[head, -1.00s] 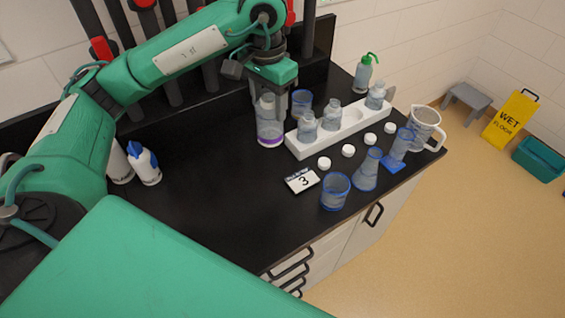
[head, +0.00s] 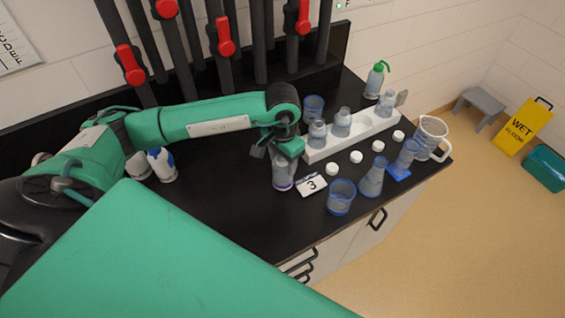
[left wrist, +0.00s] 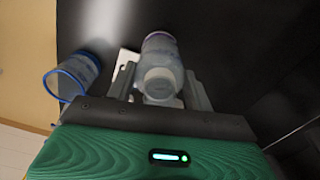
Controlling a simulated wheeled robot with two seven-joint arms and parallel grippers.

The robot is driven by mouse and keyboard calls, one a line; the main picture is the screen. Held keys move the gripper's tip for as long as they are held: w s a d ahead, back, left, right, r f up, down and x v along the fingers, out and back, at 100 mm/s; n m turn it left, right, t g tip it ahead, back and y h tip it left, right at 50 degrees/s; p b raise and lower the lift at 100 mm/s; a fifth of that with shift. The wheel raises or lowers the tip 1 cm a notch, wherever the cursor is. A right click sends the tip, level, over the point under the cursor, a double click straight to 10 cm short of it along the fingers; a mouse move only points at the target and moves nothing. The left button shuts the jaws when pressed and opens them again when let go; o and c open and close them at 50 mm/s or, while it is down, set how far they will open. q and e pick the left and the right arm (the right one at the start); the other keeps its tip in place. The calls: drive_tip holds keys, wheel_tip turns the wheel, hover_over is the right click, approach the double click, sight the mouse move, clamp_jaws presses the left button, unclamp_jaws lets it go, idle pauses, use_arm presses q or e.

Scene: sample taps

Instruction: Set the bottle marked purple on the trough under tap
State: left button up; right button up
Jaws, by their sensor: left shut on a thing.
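My left gripper (head: 283,158) is shut on a clear bottle (head: 281,173) with a purple band near its base. The bottle hangs roughly upright over the black bench, just left of the number 3 card. Whether its base touches the bench is unclear. In the left wrist view the bottle (left wrist: 161,72) sits between the fingers, its purple edge at the far end. Several dark tap pipes with red handles (head: 226,36) stand along the back wall. The trough is not clearly distinguishable against the black bench. My right gripper is not in view.
A white rack (head: 318,155) with several bottles stands to the right. Loose white caps (head: 356,156), a blue-rimmed beaker (head: 340,197), flask (head: 371,181) and jug (head: 431,137) are near the front. The number 3 card (head: 311,185) is close by. The bench's left middle (head: 220,190) is clear.

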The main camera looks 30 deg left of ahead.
sight(283, 167)
use_arm(q)
wheel_tip(283, 167, down, 2)
drive_tip(key=shift+f+p, duration=0.2)
drive_tip(key=shift+p, duration=0.2)
drive_tip(key=shift+f+b, duration=0.4)
drive_tip(key=o, duration=1.2)
drive_tip(key=shift+r, duration=0.1)
